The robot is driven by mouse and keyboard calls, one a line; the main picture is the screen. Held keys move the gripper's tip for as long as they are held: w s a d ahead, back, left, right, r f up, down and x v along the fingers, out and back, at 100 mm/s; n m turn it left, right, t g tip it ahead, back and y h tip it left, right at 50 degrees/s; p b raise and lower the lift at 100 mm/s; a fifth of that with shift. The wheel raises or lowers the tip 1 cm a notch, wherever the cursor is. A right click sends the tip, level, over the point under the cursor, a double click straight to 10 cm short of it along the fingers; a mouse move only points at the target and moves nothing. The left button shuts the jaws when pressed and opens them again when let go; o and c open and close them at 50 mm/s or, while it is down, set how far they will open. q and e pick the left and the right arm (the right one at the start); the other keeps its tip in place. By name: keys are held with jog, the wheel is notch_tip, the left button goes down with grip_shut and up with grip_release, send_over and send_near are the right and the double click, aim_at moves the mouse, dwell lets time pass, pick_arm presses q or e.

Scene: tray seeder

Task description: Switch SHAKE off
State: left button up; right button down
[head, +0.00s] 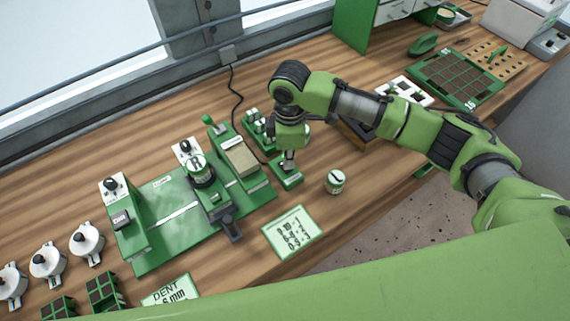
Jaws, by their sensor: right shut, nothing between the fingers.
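The green tray seeder (165,215) stands on the wooden bench at the left of centre. It carries two white panels with black knobs, a left one (112,186) and a rear one (184,148). A small green box (288,181) sits at the seeder's right. My right gripper (288,168) points down over this box, shut and empty. Its tips are at or just above the box top; I cannot tell whether they touch. The word SHAKE is not readable anywhere, and the gripper hides part of the box top. My left gripper is not in view.
A small labelled jar (335,182) and a printed card (292,232) stand right of the seeder. White round pots (87,240) line the left. A rack of vials (256,128) is behind my gripper. A green-rimmed tray (462,78) lies at the far right.

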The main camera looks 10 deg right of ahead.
jog(key=shift+f+b, duration=0.35)
jog(key=shift+f, duration=0.8)
dwell(0.7)
jog(key=shift+r, duration=0.15)
notch_tip(320, 180, up, 7)
jog(key=p, duration=0.8)
dwell(0.4)
